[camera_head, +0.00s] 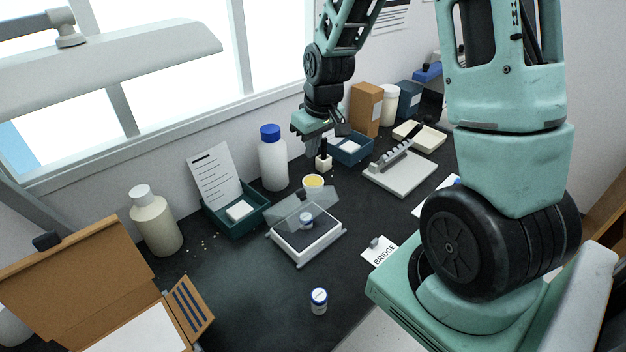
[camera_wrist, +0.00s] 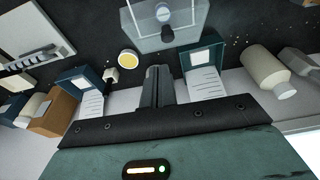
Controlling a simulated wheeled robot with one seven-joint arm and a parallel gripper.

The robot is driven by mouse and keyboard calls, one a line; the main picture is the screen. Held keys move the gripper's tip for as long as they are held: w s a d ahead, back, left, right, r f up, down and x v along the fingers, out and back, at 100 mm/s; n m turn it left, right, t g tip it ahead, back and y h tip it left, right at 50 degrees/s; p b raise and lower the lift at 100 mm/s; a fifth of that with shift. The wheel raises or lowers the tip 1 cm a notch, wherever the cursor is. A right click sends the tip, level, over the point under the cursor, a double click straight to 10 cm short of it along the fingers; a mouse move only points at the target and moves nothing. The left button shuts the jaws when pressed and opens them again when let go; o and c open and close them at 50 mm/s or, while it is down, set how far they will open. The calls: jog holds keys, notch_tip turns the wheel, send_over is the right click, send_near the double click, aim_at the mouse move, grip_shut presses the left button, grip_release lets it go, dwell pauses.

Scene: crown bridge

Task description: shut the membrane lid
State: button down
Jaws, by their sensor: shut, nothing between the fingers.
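The membrane box (camera_head: 318,250) is a low white tray with a dark inside on the dark bench, near the middle of the head view. Its clear membrane lid (camera_head: 290,208) stands tilted open at the box's back edge. A small blue-and-white jar (camera_head: 306,220) shows at the box, partly behind or within the clear lid; I cannot tell which. The lid also shows at the top of the wrist view (camera_wrist: 150,42). My gripper (camera_head: 340,130) is shut and empty, above the bench behind the box and apart from the lid. Its closed fingers show in the wrist view (camera_wrist: 158,70).
A blue-capped bottle (camera_head: 273,160) and a green tray (camera_head: 250,213) stand left. A small vial (camera_head: 319,300) stands in front on mostly clear bench.

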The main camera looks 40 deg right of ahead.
jog(key=p, duration=0.3)
send_over(311, 197)
jog(key=w, duration=0.1)
jog(key=x, duration=0.3)
jog(key=s+x, duration=0.1)
jog(key=x, duration=0.5)
jog(key=shift+s+f, duration=0.15)
jog(key=shift+s, duration=0.1)
jog(key=shift+s+f+p, duration=0.3)
jog(key=shift+s+f, duration=0.45)
jog(key=shift+f, duration=0.15)
jog(key=shift+s+f, duration=0.3)
jog(key=shift+f, duration=0.4)
